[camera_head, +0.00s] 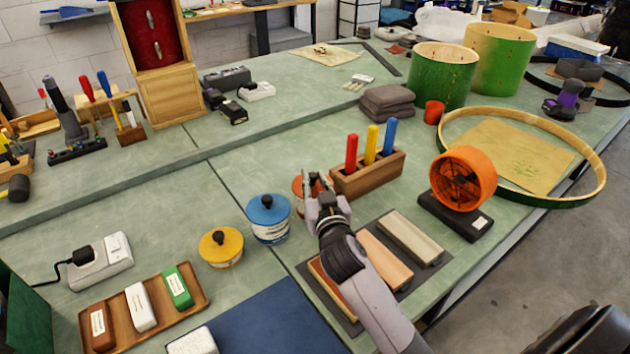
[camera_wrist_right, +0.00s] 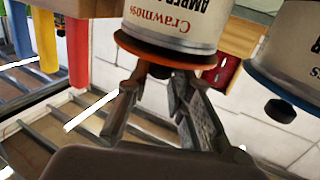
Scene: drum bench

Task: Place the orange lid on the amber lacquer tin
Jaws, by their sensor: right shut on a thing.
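The amber lacquer tin (camera_wrist_right: 180,22) appears upside down in the right wrist view, with lettering reading "Crawmoss" and "AMBER". The orange lid (camera_wrist_right: 185,61) sits at the tin's rim, with its dark knob toward my right gripper (camera_wrist_right: 157,84). The gripper's fingers are shut on the lid's knob. In the head view, my right gripper (camera_head: 318,183) is over the orange lid (camera_head: 299,184) and hides most of it and the tin. Whether the lid is fully seated cannot be told. My left gripper is not in view.
A blue-lidded tin (camera_head: 268,228) stands just left of the gripper, and a yellow-lidded tin (camera_head: 221,252) farther left. A wooden block (camera_head: 368,178) with red, yellow and blue sticks stands close on the right. An orange fan (camera_head: 463,182) is farther right. Bench behind the tins is clear.

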